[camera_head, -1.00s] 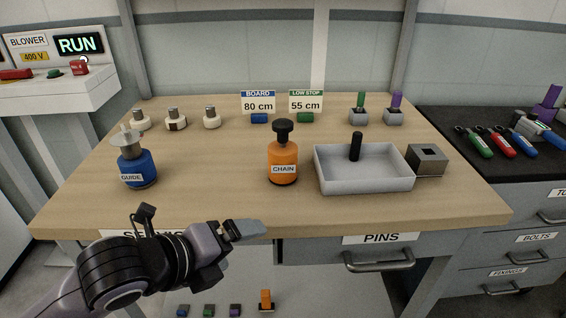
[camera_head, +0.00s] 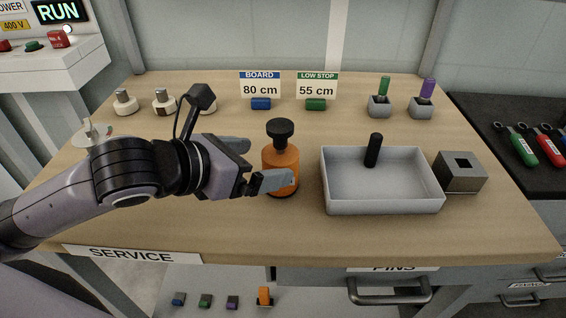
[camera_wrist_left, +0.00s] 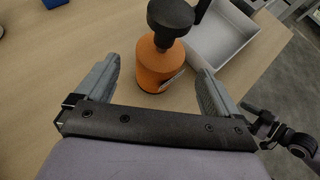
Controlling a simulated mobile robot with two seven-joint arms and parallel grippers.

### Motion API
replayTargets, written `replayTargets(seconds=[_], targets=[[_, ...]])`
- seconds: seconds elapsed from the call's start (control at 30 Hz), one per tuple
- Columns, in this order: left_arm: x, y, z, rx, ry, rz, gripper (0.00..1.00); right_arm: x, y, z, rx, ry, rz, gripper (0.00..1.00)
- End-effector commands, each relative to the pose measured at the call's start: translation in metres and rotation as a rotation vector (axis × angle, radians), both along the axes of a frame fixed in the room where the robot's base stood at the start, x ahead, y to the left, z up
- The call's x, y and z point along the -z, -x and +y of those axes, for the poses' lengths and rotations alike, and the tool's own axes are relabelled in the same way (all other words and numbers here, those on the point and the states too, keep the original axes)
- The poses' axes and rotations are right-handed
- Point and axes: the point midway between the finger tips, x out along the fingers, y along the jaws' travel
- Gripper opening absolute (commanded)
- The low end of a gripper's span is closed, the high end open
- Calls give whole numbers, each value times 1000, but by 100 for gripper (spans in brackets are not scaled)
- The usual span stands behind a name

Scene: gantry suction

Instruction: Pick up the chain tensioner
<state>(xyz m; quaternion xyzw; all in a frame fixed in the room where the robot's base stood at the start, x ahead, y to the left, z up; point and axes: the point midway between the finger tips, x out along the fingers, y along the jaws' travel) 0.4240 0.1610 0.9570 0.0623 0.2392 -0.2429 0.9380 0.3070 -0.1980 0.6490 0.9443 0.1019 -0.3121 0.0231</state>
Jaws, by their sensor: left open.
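The chain tensioner is an orange cylinder with a black knob on top. It stands upright on the wooden table, and its orange body (camera_head: 283,158) shows in the head view. My left gripper (camera_head: 262,165) is open, level with the body, with one finger on its far left side and one across its near side. In the left wrist view the orange body (camera_wrist_left: 153,68) stands between the two spread fingers (camera_wrist_left: 158,84), with a gap on each side. Its label faces right there.
A grey tray (camera_head: 383,207) with a black pin (camera_head: 373,150) stands just right of the tensioner. A grey block with a square hole (camera_head: 460,172) is beside the tray. Sign cards (camera_head: 260,88) stand behind.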

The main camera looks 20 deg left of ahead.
Motion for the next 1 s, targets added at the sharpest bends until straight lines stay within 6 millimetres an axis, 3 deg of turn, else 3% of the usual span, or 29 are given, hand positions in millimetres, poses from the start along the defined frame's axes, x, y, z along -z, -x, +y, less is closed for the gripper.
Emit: replayTargets(seconds=[0.6, 0.93, 0.97, 1.0], targets=[[28, -44, -23, -1, 2, 1, 96, 6, 1, 4, -2, -7, 9, 71], [29, -47, -25, -1, 0, 0, 96, 4, 0, 4, -3, -7, 5, 71], [29, -47, -25, -1, 0, 0, 89, 4, 0, 4, -3, -7, 5, 71], [29, -47, -25, -1, 0, 0, 76, 4, 0, 4, -3, -7, 5, 71]])
